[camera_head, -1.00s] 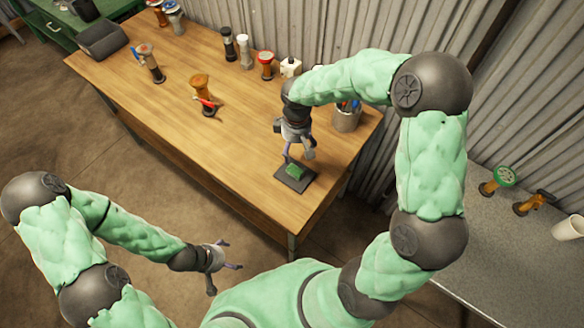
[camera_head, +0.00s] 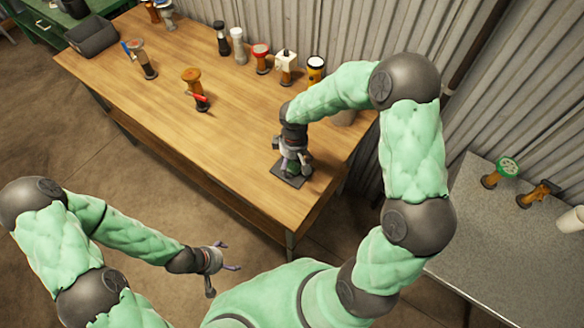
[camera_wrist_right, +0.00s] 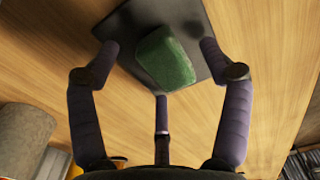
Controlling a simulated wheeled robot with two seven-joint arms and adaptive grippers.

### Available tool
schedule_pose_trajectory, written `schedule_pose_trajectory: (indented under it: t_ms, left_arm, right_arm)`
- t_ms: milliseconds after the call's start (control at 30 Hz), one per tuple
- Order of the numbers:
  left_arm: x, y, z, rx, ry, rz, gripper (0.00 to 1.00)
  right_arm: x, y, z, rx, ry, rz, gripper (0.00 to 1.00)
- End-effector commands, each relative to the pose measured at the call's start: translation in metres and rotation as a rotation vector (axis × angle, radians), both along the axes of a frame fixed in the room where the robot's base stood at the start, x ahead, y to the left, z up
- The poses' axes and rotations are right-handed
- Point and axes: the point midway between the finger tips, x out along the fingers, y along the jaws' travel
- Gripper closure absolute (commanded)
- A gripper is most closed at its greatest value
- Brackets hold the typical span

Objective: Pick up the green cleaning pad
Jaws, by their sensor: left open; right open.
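The green cleaning pad (camera_wrist_right: 165,58) lies on a dark square mat (camera_wrist_right: 190,18) on the wooden table. In the head view the pad is mostly hidden behind my right gripper (camera_head: 292,166), and the mat (camera_head: 285,178) shows beneath it. My right gripper (camera_wrist_right: 160,60) is open directly above the pad, with its fingers spread around it; the pad shows between them and no finger clearly touches it. My left gripper (camera_head: 224,268) is open and empty, off the near side of the table, over the floor.
The wooden table (camera_head: 200,130) has several valve-like fittings along its back and left. A metal container (camera_wrist_right: 22,140) stands near my right gripper. A grey counter (camera_head: 510,250) at the right holds fittings and a white cup (camera_head: 572,219). The table's middle is largely clear.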

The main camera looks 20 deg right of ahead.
Motion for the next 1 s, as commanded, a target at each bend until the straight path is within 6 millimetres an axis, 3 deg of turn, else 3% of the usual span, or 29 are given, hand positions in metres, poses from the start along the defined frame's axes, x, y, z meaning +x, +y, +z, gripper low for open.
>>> schedule_pose_trajectory:
  t_ms: [133, 333, 767, 1000]
  left_arm:
    - [0.0, 0.0, 0.001, 0.0, 0.0, 0.0, 0.13]
    - [0.0, 0.0, 0.001, 0.0, 0.0, 0.0, 0.13]
    - [0.0, 0.0, 0.002, 0.0, 0.0, 0.0, 0.13]
    - [0.0, 0.0, 0.014, 0.0, 0.0, 0.0, 0.13]
  right_arm:
    - [0.001, 0.0, 0.001, 0.0, -0.001, 0.0, 0.21]
    - [0.001, 0.0, 0.002, 0.0, -0.002, 0.0, 0.72]
    - [0.0, 0.0, 0.004, 0.0, -0.001, 0.0, 0.72]
    - [0.001, 0.0, 0.028, -0.001, -0.005, 0.001, 0.72]
